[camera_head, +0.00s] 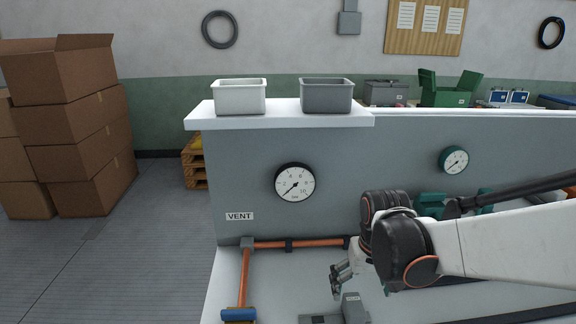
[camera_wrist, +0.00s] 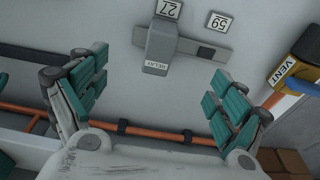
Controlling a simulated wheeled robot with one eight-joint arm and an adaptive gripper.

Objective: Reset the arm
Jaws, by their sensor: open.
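My arm reaches in from the right in the head view, bent at a black and white joint. My gripper (camera_head: 342,278) points down over the white worktop, partly hidden behind the arm. In the wrist view my gripper (camera_wrist: 158,92) has its two teal-padded fingers spread wide, with nothing between them. A grey box marked RELAY (camera_wrist: 160,48) on a flat bar lies on the surface beyond the fingertips, apart from them. It also shows at the bottom of the head view as a grey box (camera_head: 353,307).
Orange pipe (camera_head: 290,244) runs along the panel foot to a blue-handled valve (camera_head: 238,315). A white bin (camera_head: 240,97) and a grey bin (camera_head: 326,96) stand on the ledge. Cartons (camera_head: 75,130) stand left.

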